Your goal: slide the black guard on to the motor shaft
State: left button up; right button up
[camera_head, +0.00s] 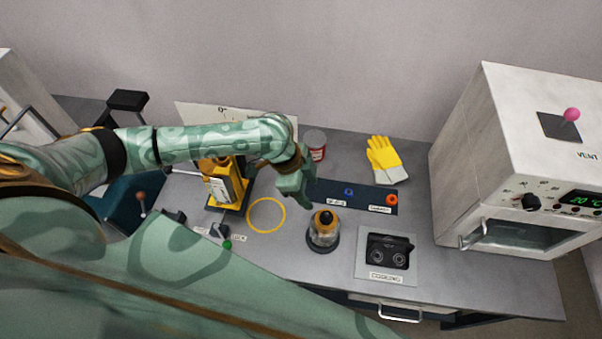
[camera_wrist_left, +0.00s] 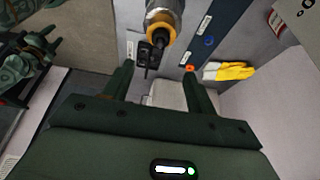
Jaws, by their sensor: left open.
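In the head view a silver upright cylinder (camera_head: 323,238) with an orange-yellow collar and a black top stands on a dark round base. It seems to be the motor; the black top (camera_head: 326,217) may be its shaft end or the guard, and I cannot tell which. The cylinder also shows at the top of the left wrist view (camera_wrist_left: 165,14). My left gripper (camera_head: 297,194) is open and empty, above the table and up and left of the cylinder. Its fingers (camera_wrist_left: 157,76) are spread, apart from the cylinder. I cannot make out a separate black guard.
A yellow machine (camera_head: 222,188), a yellow ring outline (camera_head: 266,228), a red-labelled jar (camera_head: 315,152) and yellow gloves (camera_head: 382,157) are around. A dark strip holds a blue ring (camera_head: 349,192) and an orange ring (camera_head: 391,199). A cooling panel (camera_head: 372,270) and a white oven (camera_head: 470,170) are right.

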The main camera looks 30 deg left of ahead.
pick_arm(q)
jog(key=v, duration=0.4)
jog(key=shift+a+r, duration=0.15)
jog(key=shift+r, duration=0.2)
jog(key=shift+s, duration=0.1)
dwell(0.7)
